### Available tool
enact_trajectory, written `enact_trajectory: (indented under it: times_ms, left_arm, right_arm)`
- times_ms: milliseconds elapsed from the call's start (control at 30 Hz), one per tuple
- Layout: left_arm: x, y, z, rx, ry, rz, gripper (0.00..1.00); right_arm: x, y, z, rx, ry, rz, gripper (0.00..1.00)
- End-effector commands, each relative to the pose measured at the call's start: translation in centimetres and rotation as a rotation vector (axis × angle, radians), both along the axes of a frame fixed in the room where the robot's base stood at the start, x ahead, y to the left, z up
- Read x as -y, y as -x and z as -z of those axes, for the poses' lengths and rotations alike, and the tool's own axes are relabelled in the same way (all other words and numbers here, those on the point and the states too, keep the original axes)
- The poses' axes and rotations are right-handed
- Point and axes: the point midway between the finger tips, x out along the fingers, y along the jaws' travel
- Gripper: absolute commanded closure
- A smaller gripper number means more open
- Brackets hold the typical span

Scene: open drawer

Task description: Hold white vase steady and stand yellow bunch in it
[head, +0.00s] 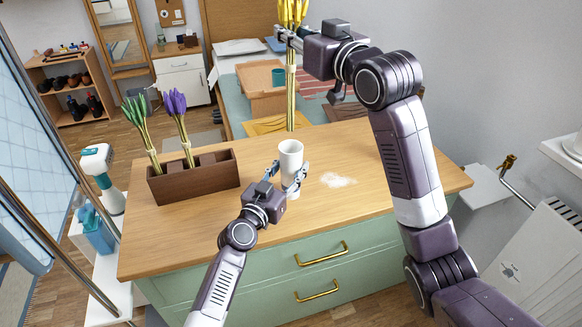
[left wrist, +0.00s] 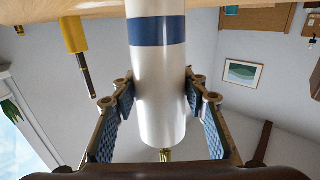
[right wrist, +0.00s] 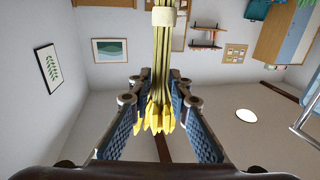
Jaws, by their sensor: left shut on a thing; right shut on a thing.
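The white vase (head: 291,155) stands upright on the wooden counter. My left gripper (head: 287,176) is shut on its sides. The left wrist view shows the vase (left wrist: 158,85) with a blue band, clasped between both fingers. My right gripper (head: 290,40) is shut on the yellow bunch (head: 291,95) near its flower heads. The bunch hangs upright, stems down, with its stem ends just above the vase mouth in the head view. The right wrist view shows the yellow bunch (right wrist: 160,60) between the fingers, with a pale tie around the stems.
A brown wooden planter box (head: 195,178) left of the vase holds a green bunch (head: 140,125) and a purple bunch (head: 177,112). A white patch (head: 338,180) lies on the counter (head: 385,165) right of the vase. Green drawers with gold handles (head: 322,253) are below. The counter's right side is clear.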

Motion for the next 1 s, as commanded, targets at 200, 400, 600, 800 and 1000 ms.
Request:
enact_trajectory:
  times_ms: [200, 400, 600, 800, 1000]
  left_arm:
    - [-0.1, 0.0, 0.0, 0.0, -0.001, -0.001, 0.93]
    - [-0.1, 0.0, 0.0, 0.0, -0.001, -0.001, 0.93]
    - [-0.1, 0.0, 0.0, 0.0, -0.001, -0.001, 0.93]
    - [-0.1, 0.0, 0.0, 0.0, -0.001, -0.001, 0.93]
    - [-0.1, 0.0, 0.0, 0.0, -0.001, -0.001, 0.93]
  right_arm:
    - [0.0, 0.0, 1.6, 0.0, 0.0, 0.0, 1.0]
    - [0.0, 0.0, 3.0, 0.0, 0.0, 0.0, 1.0]
    - [0.0, 0.0, 4.4, 0.0, 0.001, 0.001, 1.0]
    - [0.0, 0.0, 5.8, 0.0, 0.001, 0.0, 1.0]
    - [0.0, 0.0, 7.2, -0.001, 0.001, 0.0, 1.0]
